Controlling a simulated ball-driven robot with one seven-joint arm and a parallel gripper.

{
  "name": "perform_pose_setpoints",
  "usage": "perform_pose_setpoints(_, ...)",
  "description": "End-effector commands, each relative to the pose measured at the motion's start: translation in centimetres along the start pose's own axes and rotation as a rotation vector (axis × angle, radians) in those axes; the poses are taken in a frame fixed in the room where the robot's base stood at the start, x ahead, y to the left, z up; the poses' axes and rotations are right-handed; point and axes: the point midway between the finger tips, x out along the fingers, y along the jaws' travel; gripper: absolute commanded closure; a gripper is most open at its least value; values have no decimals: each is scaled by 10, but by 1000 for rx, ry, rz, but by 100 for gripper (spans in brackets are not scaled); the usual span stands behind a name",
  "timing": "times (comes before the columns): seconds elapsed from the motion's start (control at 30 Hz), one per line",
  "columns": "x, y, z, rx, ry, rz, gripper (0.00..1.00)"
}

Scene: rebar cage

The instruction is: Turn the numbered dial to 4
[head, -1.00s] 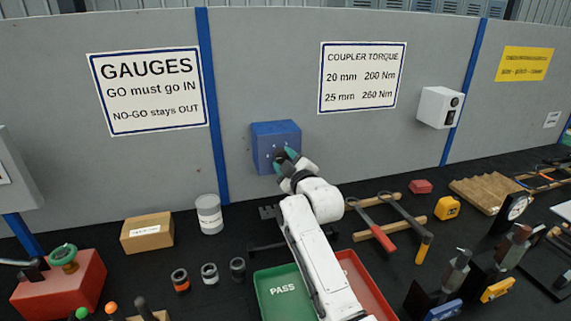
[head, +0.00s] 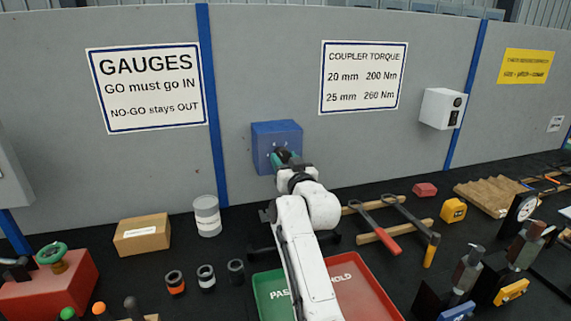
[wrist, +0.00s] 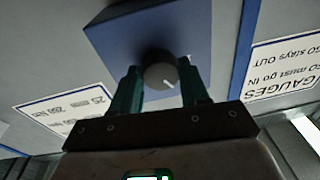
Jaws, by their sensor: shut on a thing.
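The numbered dial is a round dark knob (wrist: 160,74) with a white pointer line, on the front of a blue box (head: 263,133) mounted on the grey wall panel. The blue box also fills the upper middle of the wrist view (wrist: 125,38). My gripper (wrist: 158,84) has its two green fingers on either side of the knob, shut on it. In the head view my gripper (head: 281,158) reaches the front of the box and hides the knob. A few small white marks show on the box face, but the numbers are too small to read.
Below the box stand a green PASS tray (head: 268,291) and a red HOLD tray (head: 368,290). A grey can (head: 207,216), a cardboard box (head: 142,234) and several ring couplers stand left. Long-handled tools (head: 378,220) lie right.

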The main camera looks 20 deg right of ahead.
Motion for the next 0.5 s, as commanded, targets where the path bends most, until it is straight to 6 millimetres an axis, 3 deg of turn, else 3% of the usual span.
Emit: perform_pose_setpoints(0.5, 0, -4, 1, 491, 25, 45, 86)
